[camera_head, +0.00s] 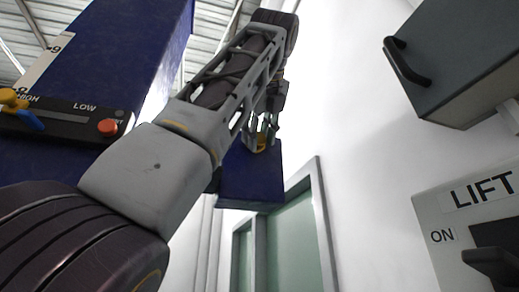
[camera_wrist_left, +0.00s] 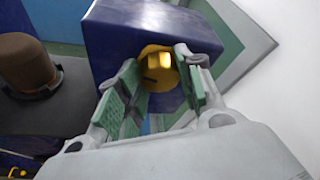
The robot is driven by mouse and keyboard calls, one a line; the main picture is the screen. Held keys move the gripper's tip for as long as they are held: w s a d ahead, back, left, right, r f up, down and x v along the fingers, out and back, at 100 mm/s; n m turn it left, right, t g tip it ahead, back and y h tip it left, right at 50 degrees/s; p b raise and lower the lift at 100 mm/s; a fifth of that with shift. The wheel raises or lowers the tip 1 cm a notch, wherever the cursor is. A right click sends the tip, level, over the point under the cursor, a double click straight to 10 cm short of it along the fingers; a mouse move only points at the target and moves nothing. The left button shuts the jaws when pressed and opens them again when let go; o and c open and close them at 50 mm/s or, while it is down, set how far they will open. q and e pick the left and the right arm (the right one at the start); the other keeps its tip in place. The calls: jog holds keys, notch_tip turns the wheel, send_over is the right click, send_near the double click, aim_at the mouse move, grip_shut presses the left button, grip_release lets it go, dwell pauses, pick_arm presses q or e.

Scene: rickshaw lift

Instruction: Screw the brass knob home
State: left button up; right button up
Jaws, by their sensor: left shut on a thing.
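The brass knob (camera_wrist_left: 157,72) is a round yellow piece on the face of a dark blue box (camera_wrist_left: 112,48) in the left wrist view. In the head view the knob (camera_head: 261,146) is small and partly hidden by the fingers, at the blue box (camera_head: 250,182). My left gripper (camera_head: 262,130) reaches up to it and is shut on the knob, with a green-padded finger on each side. I cannot tell how deep the knob sits. My right gripper is not in view.
A blue column (camera_head: 110,60) at left carries a black panel with a red button (camera_head: 107,127). At right are a grey box (camera_head: 460,75) with a black handle and a LIFT switch panel (camera_head: 440,205). A brown rounded cylinder (camera_wrist_left: 27,62) shows in the wrist view.

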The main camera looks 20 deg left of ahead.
pick_arm(q)
jog(key=shift+f, duration=0.15)
dwell(0.3)
jog(key=o, duration=0.9)
jog(key=shift+o, duration=0.7)
jog(key=shift+a+n+t+h, duration=0.1)
jog(key=shift+n+t+h, duration=0.4)
jog(key=shift+n, duration=0.5)
